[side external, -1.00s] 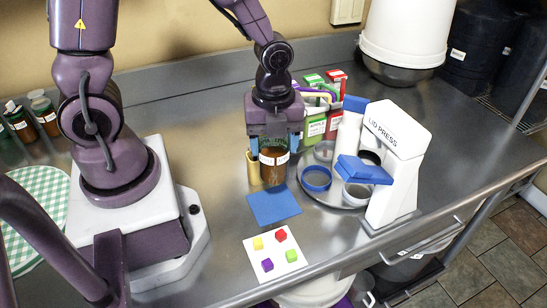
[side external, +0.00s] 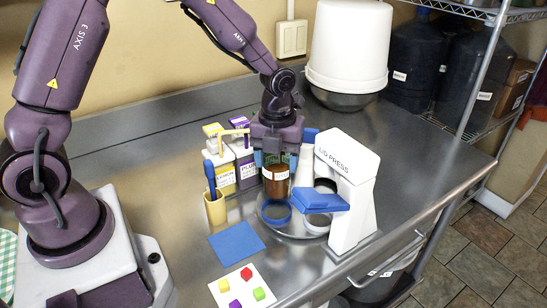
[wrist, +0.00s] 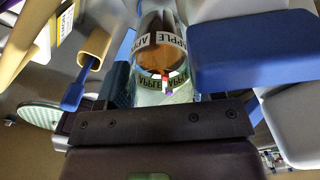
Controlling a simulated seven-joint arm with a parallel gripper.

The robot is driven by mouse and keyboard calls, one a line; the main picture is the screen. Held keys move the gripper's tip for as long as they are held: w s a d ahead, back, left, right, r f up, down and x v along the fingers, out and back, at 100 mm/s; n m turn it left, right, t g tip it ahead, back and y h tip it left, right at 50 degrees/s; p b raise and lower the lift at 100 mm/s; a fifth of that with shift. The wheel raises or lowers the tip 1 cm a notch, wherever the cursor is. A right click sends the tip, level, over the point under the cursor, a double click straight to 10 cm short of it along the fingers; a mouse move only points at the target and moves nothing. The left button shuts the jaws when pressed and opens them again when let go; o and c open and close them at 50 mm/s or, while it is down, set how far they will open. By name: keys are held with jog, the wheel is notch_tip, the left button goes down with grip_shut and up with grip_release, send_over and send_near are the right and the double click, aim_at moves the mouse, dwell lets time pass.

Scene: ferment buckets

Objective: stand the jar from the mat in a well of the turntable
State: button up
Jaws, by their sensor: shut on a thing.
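My gripper (side external: 277,140) is shut on the upper part of a brown glass jar (side external: 276,186) with a white label. The jar hangs upright over the back left of the turntable (side external: 300,236). Its bottom overlaps the back of a blue-rimmed well (side external: 275,222) in the side view; I cannot tell its exact height. Another well (side external: 317,226) lies to the right, partly under the lid press. The blue mat (side external: 236,242) is empty. In the wrist view the jar (wrist: 160,55) shows an APPLE label between the jaws (wrist: 160,118).
The white lid press (side external: 347,165) with its blue arm (side external: 318,200) stands close right of the jar. A tan holder (side external: 215,209) with a blue-handled tool and several cartons (side external: 223,178) stand to the left. A card (side external: 242,288) with coloured blocks lies in front.

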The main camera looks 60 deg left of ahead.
aim_at(277, 180)
jog(key=shift+f, duration=2.2)
jog(key=shift+f, duration=0.65)
jog(key=shift+s+a+f, duration=0.15)
jog(key=shift+a+f, duration=0.05)
jog(key=shift+f, duration=0.45)
dwell(1.4)
jog(key=o, duration=1.3)
jog(key=shift+o, duration=0.2)
jog(key=shift+d+r, duration=0.2)
jog(key=shift+r, duration=3.9)
jog(key=shift+r, duration=0.1)
